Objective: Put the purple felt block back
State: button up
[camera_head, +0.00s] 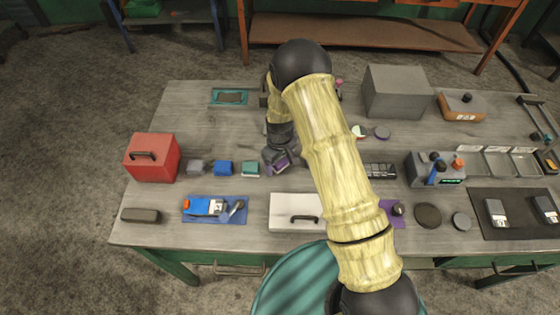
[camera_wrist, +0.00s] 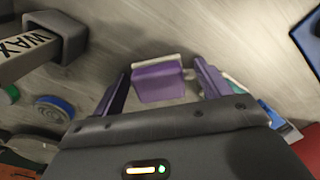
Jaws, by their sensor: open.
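The purple felt block (camera_wrist: 158,84) lies between the two spread fingers of my gripper (camera_wrist: 162,82) in the wrist view. It has a pale strip along its far edge. The fingers stand on either side of it, and I cannot tell whether either touches it. In the head view my gripper (camera_head: 278,162) is low over the middle of the table, just right of a teal block (camera_head: 250,168). A small purple patch of the block (camera_head: 281,165) shows there; the rest is hidden by my gripper.
Blue (camera_head: 223,167) and grey (camera_head: 196,167) blocks continue the row leftward to a red box (camera_head: 153,158). A white case (camera_head: 296,211) lies in front. A purple mat (camera_head: 387,219) with a dark knobbed object is at right. A "WAX" item (camera_wrist: 30,48) is near my gripper.

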notch_tip(320, 180, up, 12)
jog(key=b, duration=0.3)
jog(key=shift+r, duration=0.15)
jog(key=shift+d, duration=0.1)
dwell(0.6)
jog(key=s+d+r+m+t, duration=0.1)
jog(key=s+d+r+m, duration=0.3)
jog(key=s+d, duration=0.3)
jog(key=s+d+r+m+t, duration=0.1)
jog(key=s+d+r+m, duration=0.3)
jog(key=s, duration=0.7)
jog(key=d+r, duration=0.2)
jog(key=d, duration=0.2)
jog(key=shift+s+r+m+t, duration=0.2)
jog(key=shift+r+m+t, duration=0.1)
jog(key=shift+r, duration=0.05)
